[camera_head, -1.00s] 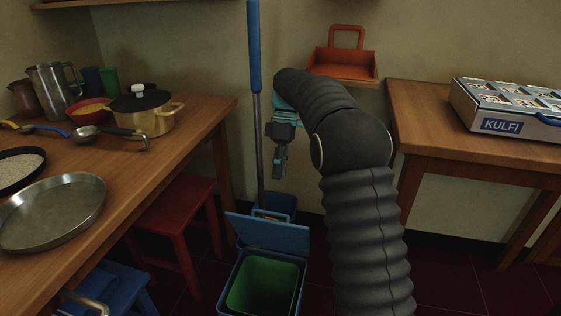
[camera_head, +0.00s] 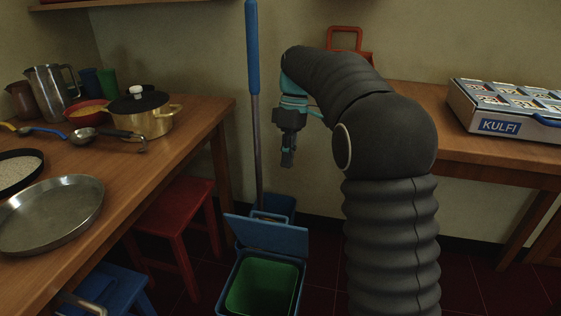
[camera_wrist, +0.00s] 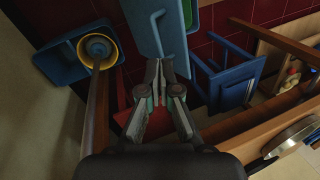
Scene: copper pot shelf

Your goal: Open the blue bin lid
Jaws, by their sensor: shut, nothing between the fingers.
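The blue bin (camera_head: 236,290) stands on the floor at the bottom middle of the head view, with a green inside. Its blue lid (camera_head: 268,236) is swung up and stands raised at the back edge, so the bin's mouth is uncovered. In the wrist view the lid (camera_wrist: 147,40) shows at the top, with a bar handle on it. My gripper (camera_head: 288,163) hangs above and behind the lid, pointing down, shut and empty. In the wrist view its fingertips (camera_wrist: 159,68) overlap the lid's lower end; I cannot tell the gap between them.
A blue-handled mop (camera_head: 254,50) stands upright left of my gripper, in a blue bucket (camera_head: 286,205) behind the bin. A red stool (camera_head: 172,210) and a blue stool (camera_wrist: 225,85) are by the left table (camera_head: 150,165). The right table (camera_head: 460,150) holds a KULFI box (camera_head: 500,108).

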